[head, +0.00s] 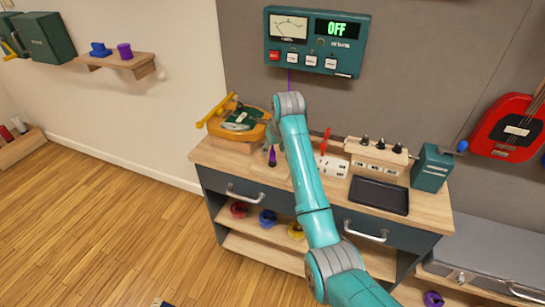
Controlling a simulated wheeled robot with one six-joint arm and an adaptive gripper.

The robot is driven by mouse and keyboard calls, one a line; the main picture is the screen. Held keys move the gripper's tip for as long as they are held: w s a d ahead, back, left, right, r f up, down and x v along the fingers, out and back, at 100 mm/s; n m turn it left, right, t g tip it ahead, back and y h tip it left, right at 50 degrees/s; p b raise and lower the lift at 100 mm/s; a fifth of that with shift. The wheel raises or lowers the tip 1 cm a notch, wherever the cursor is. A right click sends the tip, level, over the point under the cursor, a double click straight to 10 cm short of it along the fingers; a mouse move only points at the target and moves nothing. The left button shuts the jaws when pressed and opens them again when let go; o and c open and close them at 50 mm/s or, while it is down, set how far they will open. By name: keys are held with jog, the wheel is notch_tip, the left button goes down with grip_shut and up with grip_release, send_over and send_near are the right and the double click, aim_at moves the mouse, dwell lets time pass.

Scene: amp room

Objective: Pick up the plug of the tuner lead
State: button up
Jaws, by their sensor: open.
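The tuner (318,42) is a teal box on the grey wall, with a needle dial, a green "OFF" display and a row of buttons. A thin purple lead (289,80) hangs from its underside and passes behind my arm. A small dark purple piece (272,158) stands at the left of the workbench top, just left of my arm. It may be the lead's plug, but it is too small to be sure. My arm reaches over the bench and hides what is behind it. I cannot make out my gripper.
The workbench (326,198) holds an orange-rimmed holder (252,132) at left, a white switch box (332,166), a block with black knobs (376,152), a black tray (379,195) and a teal box (431,168). A red guitar (507,128) hangs at right. The wooden floor at left is clear.

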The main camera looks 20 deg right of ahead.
jog(key=shift+x, duration=1.35)
grip_shut()
notch_tip(320, 180, up, 13)
dwell(0.3)
